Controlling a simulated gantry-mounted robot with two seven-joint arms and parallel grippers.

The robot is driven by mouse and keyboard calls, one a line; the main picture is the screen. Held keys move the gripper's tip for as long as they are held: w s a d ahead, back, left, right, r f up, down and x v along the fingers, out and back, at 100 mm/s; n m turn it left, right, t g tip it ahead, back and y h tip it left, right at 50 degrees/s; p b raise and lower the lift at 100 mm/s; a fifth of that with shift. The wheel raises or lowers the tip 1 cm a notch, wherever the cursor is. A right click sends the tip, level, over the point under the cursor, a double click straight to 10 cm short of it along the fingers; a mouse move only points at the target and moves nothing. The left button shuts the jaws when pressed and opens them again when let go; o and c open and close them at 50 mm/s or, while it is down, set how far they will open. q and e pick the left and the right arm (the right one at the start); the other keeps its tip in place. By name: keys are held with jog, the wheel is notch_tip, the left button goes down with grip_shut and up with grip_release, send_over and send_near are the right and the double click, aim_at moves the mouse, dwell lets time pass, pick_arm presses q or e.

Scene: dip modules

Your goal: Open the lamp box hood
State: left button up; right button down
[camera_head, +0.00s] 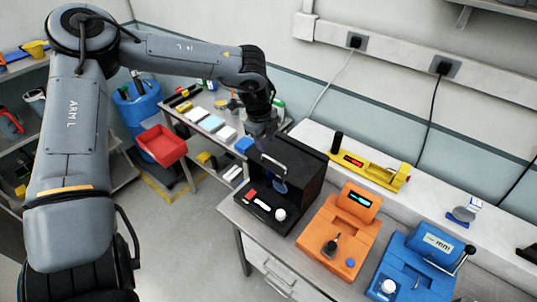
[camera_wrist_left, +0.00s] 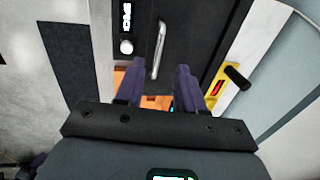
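The lamp box (camera_head: 308,163) is black and stands at the left end of the bench. Its hood (camera_head: 277,151) carries a pale metal handle (camera_head: 272,163). I cannot tell for sure whether the hood sits fully down. My left gripper (camera_head: 262,128) is just behind and above the box, its fingers mostly hidden in the head view. In the left wrist view its two dark fingers (camera_wrist_left: 159,70) are apart with nothing between them. The handle (camera_wrist_left: 158,50) shows beyond the fingertips, roughly in line with the gap, and appears untouched. My right gripper is out of view.
An orange module (camera_head: 335,235) and a blue module (camera_head: 420,268) stand to the right of the box. A yellow device (camera_head: 370,168) lies on the ledge behind. A side table with small boxes (camera_head: 211,123) and a red bin (camera_head: 161,145) are at the left.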

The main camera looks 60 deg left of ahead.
aim_at(269, 158)
pick_arm(q)
jog(key=f, duration=0.2)
jog(key=w+f, duration=0.1)
jog(key=f, duration=0.4)
jog(key=shift+w+a+f, duration=0.2)
jog(key=shift+a, duration=0.05)
grip_shut()
